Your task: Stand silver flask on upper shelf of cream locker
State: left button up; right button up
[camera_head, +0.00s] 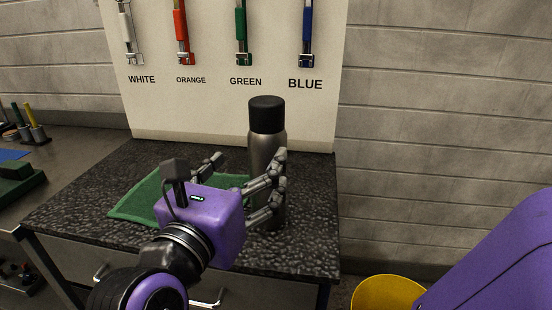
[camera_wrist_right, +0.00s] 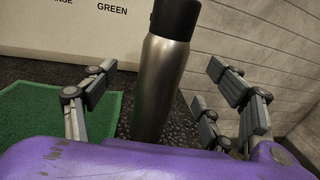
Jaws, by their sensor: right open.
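The silver flask (camera_head: 263,150), with a black cap, stands upright on the dark speckled worktop (camera_head: 310,190). In the right wrist view the flask (camera_wrist_right: 160,75) rises between the fingers of my right gripper (camera_wrist_right: 158,84), with gaps visible on both sides. In the head view my purple right gripper (camera_head: 246,165) is open, with its fingers reaching to either side of the flask; the two nearer fingers hide part of its lower body. The cream locker and its upper shelf are not in view. My left gripper is not in view.
A green cloth (camera_head: 138,198) lies left of the flask, partly under my gripper's outline. Behind stands a cream board (camera_head: 215,110) with labelled, coloured hanging tools. A yellow bucket (camera_head: 385,293) is at the lower right. The worktop is clear right of the flask.

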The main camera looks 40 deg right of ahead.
aim_at(267, 145)
jog(key=shift+w+d+f, duration=0.15)
jog(key=shift+w+d, duration=0.15)
jog(key=shift+d, duration=0.2)
jog(key=shift+w+d+p, duration=0.3)
jog(key=shift+d, duration=0.25)
jog(key=x, duration=0.1)
jog(key=p+x, duration=0.1)
jog(key=x, duration=0.3)
jog(key=shift+s+d+r, duration=0.15)
jog(key=shift+d+r, duration=0.1)
jog(key=shift+d, duration=0.3)
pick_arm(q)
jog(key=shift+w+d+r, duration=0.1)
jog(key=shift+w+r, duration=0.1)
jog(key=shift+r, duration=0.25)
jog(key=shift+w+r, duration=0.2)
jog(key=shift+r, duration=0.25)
pick_arm(e)
grip_shut()
